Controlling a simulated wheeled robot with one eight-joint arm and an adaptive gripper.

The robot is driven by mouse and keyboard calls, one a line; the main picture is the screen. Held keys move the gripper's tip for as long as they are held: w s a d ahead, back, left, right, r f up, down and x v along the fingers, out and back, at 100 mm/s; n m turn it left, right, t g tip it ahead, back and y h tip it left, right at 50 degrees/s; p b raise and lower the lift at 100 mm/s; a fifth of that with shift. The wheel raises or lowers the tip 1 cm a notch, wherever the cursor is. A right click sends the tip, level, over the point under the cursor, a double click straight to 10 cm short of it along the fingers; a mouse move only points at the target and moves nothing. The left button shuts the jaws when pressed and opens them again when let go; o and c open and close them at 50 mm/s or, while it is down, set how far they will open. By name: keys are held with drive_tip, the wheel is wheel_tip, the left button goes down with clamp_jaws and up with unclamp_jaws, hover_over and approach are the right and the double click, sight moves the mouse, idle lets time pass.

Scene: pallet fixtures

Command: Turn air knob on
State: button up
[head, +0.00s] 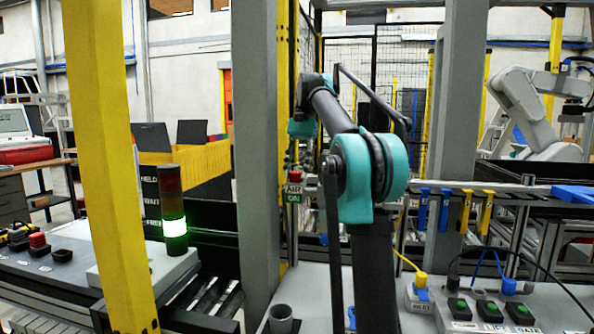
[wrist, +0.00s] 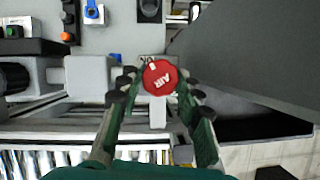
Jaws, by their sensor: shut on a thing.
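The air knob (wrist: 160,78) is a round red knob with white "AIR" lettering, seen in the middle of the wrist view. The lettering is turned nearly upside down there. My gripper (wrist: 157,88) has its dark green, black-tipped fingers on both sides of the knob and is shut on it. A pale bracket shows just below the knob. In the head view, a small red part (head: 295,175) stands above a label reading "AIR" and "ON"; I cannot tell for sure that it is the same knob. My gripper's fingers cannot be made out in the head view.
A grey post (head: 256,150) and a yellow post (head: 105,150) stand left of my arm. A panel with several green-topped switches (head: 490,310) is at the front right. A light tower (head: 173,215) glows green at left. A large dark grey surface (wrist: 250,60) lies close right of my fingers.

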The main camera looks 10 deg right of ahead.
drive_tip(key=shift+n+h, duration=0.3)
drive_tip(key=shift+n, duration=0.8)
drive_tip(key=shift+g, duration=0.3)
drive_tip(key=o, duration=1.2)
drive_tip(key=shift+c, duration=0.2)
